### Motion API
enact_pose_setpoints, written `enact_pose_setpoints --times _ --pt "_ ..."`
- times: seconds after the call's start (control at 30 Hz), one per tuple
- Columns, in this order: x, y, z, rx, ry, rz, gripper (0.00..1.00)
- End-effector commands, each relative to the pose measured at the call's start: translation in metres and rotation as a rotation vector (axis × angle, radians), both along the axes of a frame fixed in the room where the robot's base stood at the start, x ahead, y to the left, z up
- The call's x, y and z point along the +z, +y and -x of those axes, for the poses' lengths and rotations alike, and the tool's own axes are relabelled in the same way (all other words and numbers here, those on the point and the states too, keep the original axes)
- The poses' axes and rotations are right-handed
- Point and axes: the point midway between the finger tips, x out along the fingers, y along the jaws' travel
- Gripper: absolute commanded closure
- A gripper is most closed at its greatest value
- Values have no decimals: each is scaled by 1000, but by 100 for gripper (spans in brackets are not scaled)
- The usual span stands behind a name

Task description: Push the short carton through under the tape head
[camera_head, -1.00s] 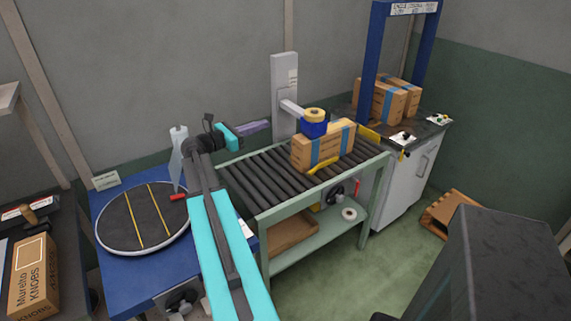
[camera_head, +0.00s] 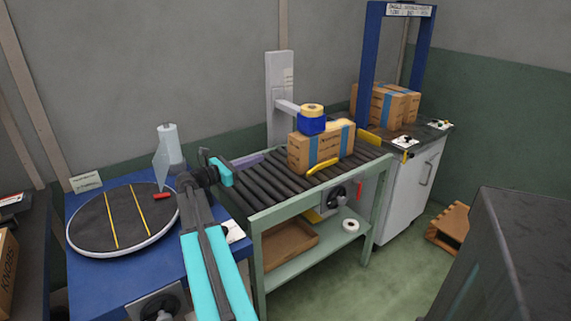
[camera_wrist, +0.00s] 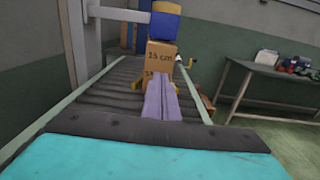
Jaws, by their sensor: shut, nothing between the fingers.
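The short carton (camera_head: 300,154), brown with blue strips, stands upright on the roller conveyor (camera_head: 262,191). The blue tape head (camera_head: 311,125) with a yellow roll is just above it, on an arm from the pale post (camera_head: 280,95). In the wrist view the near face of the carton (camera_wrist: 151,62) reads 15 cm, and the tape head (camera_wrist: 165,24) hangs over it. My gripper (camera_head: 261,156) is shut and empty, its purple fingers low over the rollers, left of the carton. In the wrist view the fingertips (camera_wrist: 160,80) overlap the carton's lower face; contact cannot be told.
Yellow guides (camera_head: 323,167) flank the carton. Beyond the conveyor, a cabinet with a blue frame (camera_head: 366,65) holds strapped cartons (camera_head: 395,108). A blue table with a round turntable (camera_head: 90,225) stands at left. The rollers between my gripper and the carton look clear.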

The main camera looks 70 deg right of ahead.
Motion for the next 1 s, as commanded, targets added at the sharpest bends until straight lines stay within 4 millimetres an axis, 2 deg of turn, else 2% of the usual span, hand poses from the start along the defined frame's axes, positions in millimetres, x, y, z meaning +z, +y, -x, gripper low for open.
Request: enact_pose_setpoints --times 0.03,0.13,0.67,1.0 --pt "-11 0 0 0 0 0 100" --pt "-16 0 0 1 0 0 100" --pt "-17 0 -1 1 0 0 100" --pt "-17 -22 13 0 0 0 100"
